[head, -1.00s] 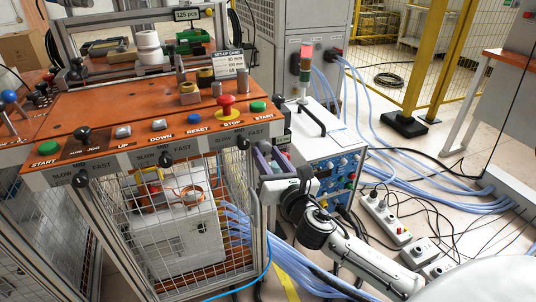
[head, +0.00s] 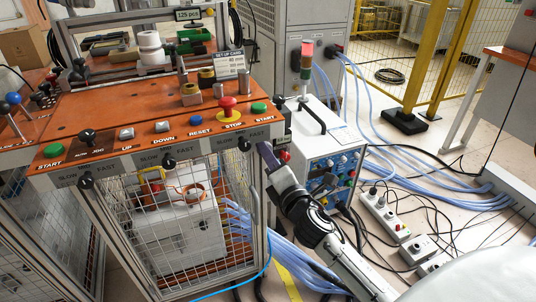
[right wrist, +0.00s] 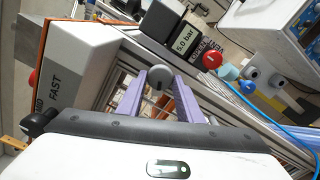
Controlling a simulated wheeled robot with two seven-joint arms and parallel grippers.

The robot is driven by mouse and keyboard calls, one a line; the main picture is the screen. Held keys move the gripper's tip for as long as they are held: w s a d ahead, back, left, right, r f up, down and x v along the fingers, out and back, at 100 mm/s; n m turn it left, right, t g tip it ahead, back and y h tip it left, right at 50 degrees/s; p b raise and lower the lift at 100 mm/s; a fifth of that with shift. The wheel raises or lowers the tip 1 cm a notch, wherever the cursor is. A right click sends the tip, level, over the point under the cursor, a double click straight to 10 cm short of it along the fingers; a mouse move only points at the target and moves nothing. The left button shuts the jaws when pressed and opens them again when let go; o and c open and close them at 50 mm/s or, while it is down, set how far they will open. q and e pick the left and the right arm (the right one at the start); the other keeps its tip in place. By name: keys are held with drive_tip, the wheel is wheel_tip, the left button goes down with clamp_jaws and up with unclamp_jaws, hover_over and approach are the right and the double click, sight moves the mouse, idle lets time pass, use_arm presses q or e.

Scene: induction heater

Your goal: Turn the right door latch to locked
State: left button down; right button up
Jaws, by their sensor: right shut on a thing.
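My right gripper (head: 265,153) is at the right front corner of the orange-topped bench, below the START button. In the right wrist view its two purple fingers (right wrist: 159,92) stand on either side of a round grey knob (right wrist: 160,76) with a dark mark, which appears to be the right door latch. The fingers are shut on this knob. In the head view the gripper and bench corner hide the knob. The mesh door (head: 190,235) below the bench looks closed. My left gripper is not in view.
A blue-and-white unit (head: 328,150) with knobs stands just right of my right gripper. In the right wrist view a 5.0 bar box (right wrist: 188,40), a red knob (right wrist: 212,60) and a blue knob (right wrist: 228,72) lie beyond the fingers. Blue hoses (head: 400,190) and cables cover the floor at right.

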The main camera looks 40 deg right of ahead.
use_arm(q)
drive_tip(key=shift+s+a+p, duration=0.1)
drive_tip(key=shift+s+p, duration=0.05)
drive_tip(key=shift+p, duration=0.3)
use_arm(e)
drive_tip(key=m, duration=0.4)
drive_tip(key=shift+r+m, duration=0.1)
drive_tip(key=shift+m, duration=0.2)
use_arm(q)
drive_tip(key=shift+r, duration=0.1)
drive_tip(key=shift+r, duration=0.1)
use_arm(e)
drive_tip(key=o, duration=1)
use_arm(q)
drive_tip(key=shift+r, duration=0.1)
use_arm(e)
drive_tip(key=shift+s, duration=0.1)
drive_tip(key=v, duration=1)
drive_tip(key=shift+a, duration=0.1)
